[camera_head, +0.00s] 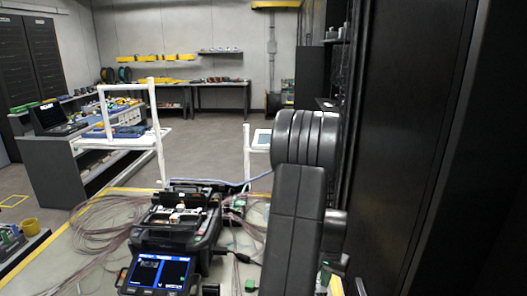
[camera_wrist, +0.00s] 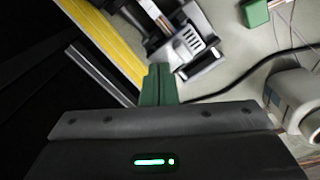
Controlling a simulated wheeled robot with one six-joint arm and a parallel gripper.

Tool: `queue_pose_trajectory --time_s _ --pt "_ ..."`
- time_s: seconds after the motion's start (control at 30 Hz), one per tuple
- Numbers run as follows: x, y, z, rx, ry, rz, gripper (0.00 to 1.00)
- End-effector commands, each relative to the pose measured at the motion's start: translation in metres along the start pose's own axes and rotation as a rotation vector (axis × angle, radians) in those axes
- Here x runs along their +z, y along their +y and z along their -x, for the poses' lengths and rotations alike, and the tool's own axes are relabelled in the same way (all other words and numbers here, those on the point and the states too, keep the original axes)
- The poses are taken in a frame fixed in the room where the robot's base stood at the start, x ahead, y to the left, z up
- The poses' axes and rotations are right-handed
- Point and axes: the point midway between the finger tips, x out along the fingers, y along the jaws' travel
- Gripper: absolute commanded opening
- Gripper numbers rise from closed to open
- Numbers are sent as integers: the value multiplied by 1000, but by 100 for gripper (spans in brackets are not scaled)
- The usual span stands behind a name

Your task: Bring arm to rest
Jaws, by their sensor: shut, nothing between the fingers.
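My gripper (camera_wrist: 158,84) shows at the middle of the wrist view, its green fingers together with nothing held. It points toward a work surface with a yellow edge stripe. In the head view my dark arm fills the right centre, and I cannot make out the gripper there. The fusion splicer (camera_head: 178,225) stands on the bench left of my arm, its screen (camera_head: 158,273) lit blue. Part of a black and grey device (camera_wrist: 185,42) lies just beyond my fingertips in the wrist view; I cannot tell whether they touch.
Tangled thin fibres (camera_head: 105,222) lie left of the splicer. A tall black cabinet (camera_head: 400,130) stands close on the right. In the wrist view, a white roll (camera_wrist: 296,98) is at the right, a green block (camera_wrist: 255,12) at the top, and a black cable runs between. Open floor lies beyond.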

Motion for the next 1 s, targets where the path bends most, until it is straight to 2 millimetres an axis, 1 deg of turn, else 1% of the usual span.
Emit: queue_pose_trajectory --time_s 0.33,0.53,0.67,1.0 --pt "0 0 1 0 -1 0 0" --pt "5 -6 10 0 -1 1 0" --pt "3 -4 25 0 -1 -1 0" --pt "-2 3 76 0 1 -1 0"
